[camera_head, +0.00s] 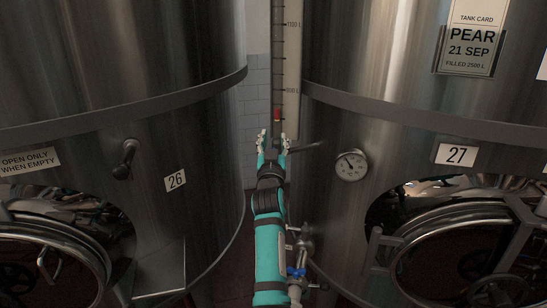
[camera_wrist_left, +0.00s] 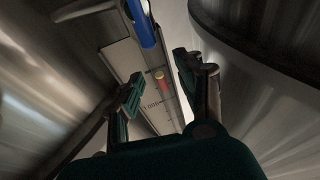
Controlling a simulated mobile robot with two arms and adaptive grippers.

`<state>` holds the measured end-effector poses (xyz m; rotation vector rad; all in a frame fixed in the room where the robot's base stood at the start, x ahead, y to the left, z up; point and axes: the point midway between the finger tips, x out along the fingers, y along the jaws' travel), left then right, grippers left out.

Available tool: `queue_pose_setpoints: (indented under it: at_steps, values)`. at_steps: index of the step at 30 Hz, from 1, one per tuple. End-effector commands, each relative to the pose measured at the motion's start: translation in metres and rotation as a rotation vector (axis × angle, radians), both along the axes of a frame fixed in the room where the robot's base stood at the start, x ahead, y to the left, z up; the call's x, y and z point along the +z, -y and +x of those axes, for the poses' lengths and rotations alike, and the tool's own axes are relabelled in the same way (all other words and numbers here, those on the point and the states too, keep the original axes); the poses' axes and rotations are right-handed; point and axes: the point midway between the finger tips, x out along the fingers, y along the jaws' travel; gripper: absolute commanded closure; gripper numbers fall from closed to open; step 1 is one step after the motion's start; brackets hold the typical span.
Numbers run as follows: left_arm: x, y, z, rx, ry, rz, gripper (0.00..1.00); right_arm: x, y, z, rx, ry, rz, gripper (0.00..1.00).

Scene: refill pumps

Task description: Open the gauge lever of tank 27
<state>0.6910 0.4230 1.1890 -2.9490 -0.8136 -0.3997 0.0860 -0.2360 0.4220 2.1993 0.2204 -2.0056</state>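Tank 27 (camera_head: 400,130) is the steel tank on the right, with a "27" label (camera_head: 456,155). A tall level gauge (camera_head: 292,60) with litre marks and a red marker (camera_head: 277,115) stands between the two tanks. In the left wrist view, a blue bar (camera_wrist_left: 143,24), which looks like the gauge lever's handle, lies roughly in line with the gauge near the red marker (camera_wrist_left: 160,80). My left gripper (camera_head: 273,138) is open and empty in front of the gauge's lower part. My right gripper is not in view.
Tank 26 (camera_head: 120,60) stands close on the left, leaving a narrow gap. A round dial (camera_head: 351,165) and a hatch (camera_head: 460,255) sit on tank 27. A dark rod (camera_head: 305,147) is right of my gripper. A valve with a blue handle (camera_head: 296,272) is beside my forearm.

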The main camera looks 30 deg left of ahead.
Motion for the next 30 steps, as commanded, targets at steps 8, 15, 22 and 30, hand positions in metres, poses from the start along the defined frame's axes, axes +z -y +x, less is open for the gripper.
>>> queue_pose_setpoints:
  at_steps: [8, 15, 22, 30]
  values:
    - [0.026, 0.000, 0.000, 0.000, -0.001, -0.002, 0.63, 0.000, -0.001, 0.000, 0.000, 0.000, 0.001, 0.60]
    - [0.027, 0.000, 0.000, 0.000, -0.001, -0.001, 0.63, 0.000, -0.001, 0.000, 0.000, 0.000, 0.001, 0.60]
    - [0.027, 0.000, 0.000, 0.000, -0.001, -0.001, 0.63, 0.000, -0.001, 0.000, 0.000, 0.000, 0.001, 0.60]
    - [-0.036, 0.013, -0.021, -0.055, -0.167, -0.003, 0.63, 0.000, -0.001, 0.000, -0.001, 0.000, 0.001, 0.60]
